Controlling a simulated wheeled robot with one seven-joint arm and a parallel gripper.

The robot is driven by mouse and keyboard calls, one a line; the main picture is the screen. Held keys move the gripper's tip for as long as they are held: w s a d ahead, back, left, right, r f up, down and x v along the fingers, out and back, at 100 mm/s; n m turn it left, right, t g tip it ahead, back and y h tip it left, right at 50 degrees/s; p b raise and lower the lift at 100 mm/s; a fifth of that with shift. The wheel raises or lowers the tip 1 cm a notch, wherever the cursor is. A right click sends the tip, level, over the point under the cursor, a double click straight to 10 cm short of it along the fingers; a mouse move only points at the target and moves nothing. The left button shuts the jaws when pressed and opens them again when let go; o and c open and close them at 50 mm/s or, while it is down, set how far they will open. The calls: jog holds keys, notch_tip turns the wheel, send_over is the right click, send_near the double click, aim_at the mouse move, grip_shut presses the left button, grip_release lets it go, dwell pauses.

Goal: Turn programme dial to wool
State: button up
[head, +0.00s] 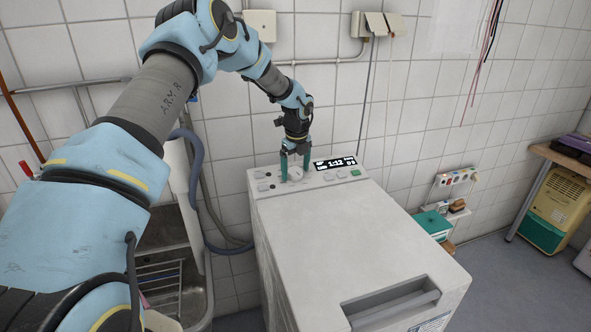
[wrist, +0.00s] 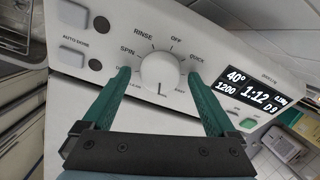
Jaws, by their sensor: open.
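The programme dial (wrist: 167,70) is a round white knob on the washer's panel. Its dark pointer line is at the lower edge and points roughly downward in the wrist view. OFF, RINSE, SPIN and QUICK are legible around it; the lower labels are small and partly hidden, and I cannot make out wool. My gripper (wrist: 160,74) is open, with one green finger on each side of the dial. Gaps show between fingers and knob, so it is not gripped. In the head view my gripper (head: 295,160) is at the dial (head: 296,174) from above.
The white washer (head: 345,240) stands against a tiled wall. Its lit display (wrist: 255,90) reads 40°, 1200 and 1:12. Buttons flank the dial, including one marked AUTO DOSING (wrist: 72,54). A sink (head: 185,285) is at left; floor (head: 510,280) is clear at right.

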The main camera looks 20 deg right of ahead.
aim_at(296, 183)
notch_tip(296, 183, up, 11)
jog(key=s+b, duration=0.2)
jog(key=b, duration=0.1)
jog(key=shift+a+f, duration=0.2)
jog(key=shift+a, duration=0.1)
jog(key=s+a+n, duration=0.2)
jog(key=a+n, duration=0.5)
jog(key=a, duration=0.4)
jog(key=s+a+n, duration=0.3)
jog(key=a+n, duration=0.5)
jog(key=a, duration=0.3)
jog(key=s+a+f+n, duration=0.1)
jog(key=s+a+n, duration=1.4)
jog(key=a+n, duration=0.2)
jog(key=shift+a+n, duration=0.3)
jog(key=shift+a, duration=0.5)
